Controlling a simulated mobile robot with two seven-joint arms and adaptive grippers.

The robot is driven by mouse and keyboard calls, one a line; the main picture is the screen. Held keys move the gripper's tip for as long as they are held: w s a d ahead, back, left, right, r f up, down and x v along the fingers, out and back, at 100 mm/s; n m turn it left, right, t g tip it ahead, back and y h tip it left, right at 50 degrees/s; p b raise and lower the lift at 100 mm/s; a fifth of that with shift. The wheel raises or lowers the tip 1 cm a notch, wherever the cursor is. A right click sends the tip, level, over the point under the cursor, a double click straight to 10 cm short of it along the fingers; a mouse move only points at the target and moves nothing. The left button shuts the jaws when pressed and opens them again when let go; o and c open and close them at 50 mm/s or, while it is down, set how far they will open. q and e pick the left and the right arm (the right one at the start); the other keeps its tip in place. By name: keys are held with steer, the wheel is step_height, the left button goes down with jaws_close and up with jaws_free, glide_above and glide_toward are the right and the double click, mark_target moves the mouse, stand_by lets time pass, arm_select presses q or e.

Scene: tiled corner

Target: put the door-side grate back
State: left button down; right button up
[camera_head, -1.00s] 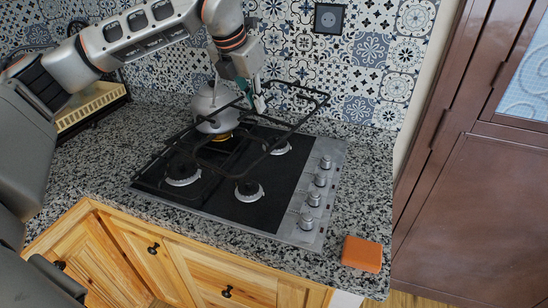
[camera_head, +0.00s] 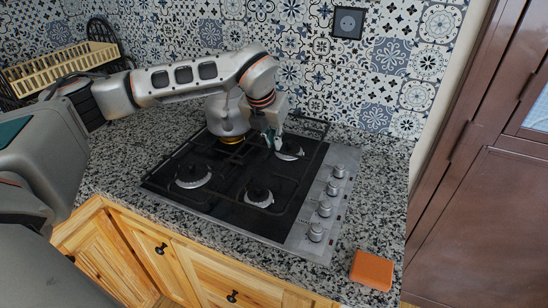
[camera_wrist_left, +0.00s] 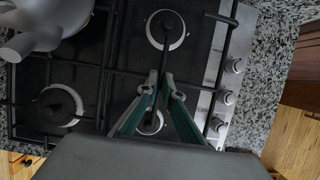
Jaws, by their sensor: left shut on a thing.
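The door-side grate (camera_head: 312,126) is a black wire frame over the right-hand burners of the hob (camera_head: 248,218). It lies low, roughly level, at or just above the hob; I cannot tell whether all its feet touch. My left gripper (camera_head: 275,143) is shut on a bar of it near the back right burner. In the left wrist view the gripper (camera_wrist_left: 160,84) points down at the grate (camera_wrist_left: 229,45), between two burners. The other grate (camera_wrist_left: 101,70) lies to its left. My right gripper is not in view.
A grey kettle (camera_head: 222,122) stands on the back left burner, close beside my left arm. Several knobs (camera_head: 325,208) line the hob's right edge. An orange block (camera_head: 371,270) lies at the counter's front right. A brown door (camera_head: 470,220) stands at the right.

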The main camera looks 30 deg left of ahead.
arm_select(q)
steer(key=shift+f, duration=1.1)
steer(key=shift+w+f, duration=0.1)
steer(key=shift+f, duration=1.75)
steer(key=c, duration=2.2)
jaws_free()
steer(key=shift+f, duration=0.1)
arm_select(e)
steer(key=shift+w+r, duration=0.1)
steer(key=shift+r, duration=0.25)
arm_select(q)
steer(key=b+v, duration=0.1)
steer(key=v, duration=1.1)
steer(key=shift+s, duration=0.2)
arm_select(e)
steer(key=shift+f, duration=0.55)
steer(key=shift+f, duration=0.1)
